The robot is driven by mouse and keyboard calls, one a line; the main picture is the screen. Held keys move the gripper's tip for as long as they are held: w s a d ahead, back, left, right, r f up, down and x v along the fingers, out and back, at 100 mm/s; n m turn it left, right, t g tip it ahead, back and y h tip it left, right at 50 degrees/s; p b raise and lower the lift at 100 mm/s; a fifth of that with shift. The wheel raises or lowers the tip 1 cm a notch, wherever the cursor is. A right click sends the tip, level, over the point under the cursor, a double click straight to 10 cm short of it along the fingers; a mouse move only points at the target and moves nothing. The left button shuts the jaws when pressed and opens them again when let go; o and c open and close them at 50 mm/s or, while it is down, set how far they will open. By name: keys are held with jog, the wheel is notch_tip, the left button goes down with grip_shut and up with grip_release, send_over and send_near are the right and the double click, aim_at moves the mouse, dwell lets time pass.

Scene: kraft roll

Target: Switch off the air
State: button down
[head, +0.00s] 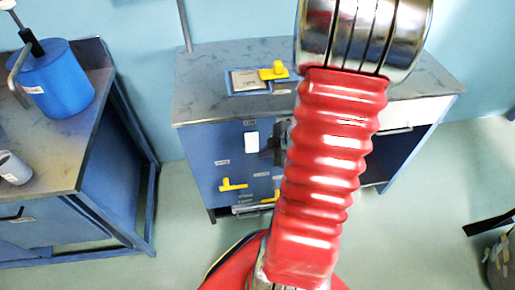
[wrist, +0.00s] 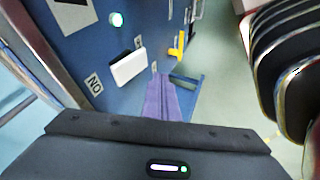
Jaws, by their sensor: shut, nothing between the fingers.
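The blue front panel of the bench (head: 205,150) carries a white rocker-like switch (head: 252,142) and two yellow lever handles, one at left (head: 233,185) and one at right (head: 272,197). Which of them is for the air I cannot tell; the small labels are unreadable. My gripper (wrist: 168,82) is shut and empty, pointing along the panel beside the switch. In the head view my red arm hides most of it.
On the bench top (head: 205,85) lie a yellow part (head: 274,71) and a grey plate (head: 249,80). Another bench at left holds a blue cylinder (head: 60,85) and a grey cup (head: 14,168). A dark bin (head: 500,262) stands at lower right. Floor between is clear.

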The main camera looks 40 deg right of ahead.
aim_at(257, 148)
jog(key=shift+w+d+f, duration=0.35)
jog(key=shift+w+f, duration=0.45)
jog(key=shift+w, duration=0.2)
jog(key=shift+w+d+f, duration=0.3)
jog(key=shift+w+f, duration=0.45)
jog(key=shift+w, duration=0.2)
jog(key=shift+w+d+f, duration=0.35)
jog(key=shift+w+f, duration=0.45)
jog(key=shift+w, duration=0.2)
